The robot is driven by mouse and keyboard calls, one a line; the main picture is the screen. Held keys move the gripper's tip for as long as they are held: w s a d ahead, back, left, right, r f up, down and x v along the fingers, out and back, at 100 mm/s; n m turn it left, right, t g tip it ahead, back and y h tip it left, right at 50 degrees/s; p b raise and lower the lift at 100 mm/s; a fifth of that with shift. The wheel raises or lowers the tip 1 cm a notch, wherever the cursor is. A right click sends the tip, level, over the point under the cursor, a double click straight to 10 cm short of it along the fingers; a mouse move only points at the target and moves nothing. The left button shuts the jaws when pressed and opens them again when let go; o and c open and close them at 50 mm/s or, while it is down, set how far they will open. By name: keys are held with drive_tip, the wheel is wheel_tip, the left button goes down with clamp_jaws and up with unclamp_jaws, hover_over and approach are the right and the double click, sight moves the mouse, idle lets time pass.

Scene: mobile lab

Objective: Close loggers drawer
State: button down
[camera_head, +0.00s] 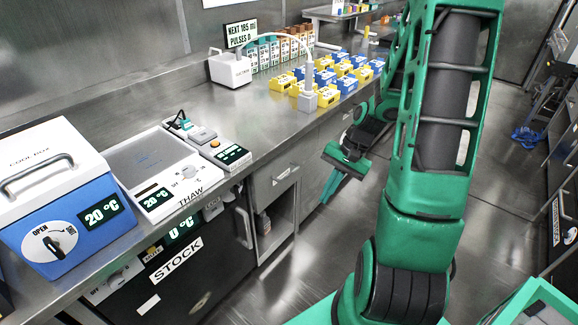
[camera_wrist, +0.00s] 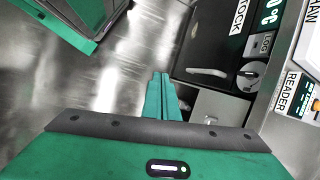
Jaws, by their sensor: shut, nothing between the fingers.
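My gripper (camera_head: 333,188) hangs in front of the counter, pointing down toward the aisle floor. Its two green fingers (camera_wrist: 161,97) are together and empty in the wrist view. The label is too small to read, and I cannot tell how far the drawer stands out. The gripper is to its right in the head view, apart from it.
The black STOCK unit (camera_head: 205,268) has a protruding handle. The open compartment (camera_head: 281,219) holds a bottle. On the counter stand a blue cool box (camera_head: 75,222), a THAW plate (camera_head: 142,160), a reader and several yellow and blue blocks. The aisle floor (camera_head: 325,240) is clear.

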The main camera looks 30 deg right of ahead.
drive_tip(key=w+f+m+t+y, duration=0.3)
drive_tip(key=w+f+m, duration=0.15)
drive_tip(key=f, duration=0.25)
drive_tip(key=m+t+h, duration=0.1)
drive_tip(key=m+t, duration=1.2)
drive_tip(key=m, duration=0.3)
approach(283, 160)
drive_tip(key=x, duration=0.6)
drive_tip(key=shift+w+a+f, duration=0.1)
drive_tip(key=shift+w+a, duration=0.05)
drive_tip(key=shift+w, duration=0.15)
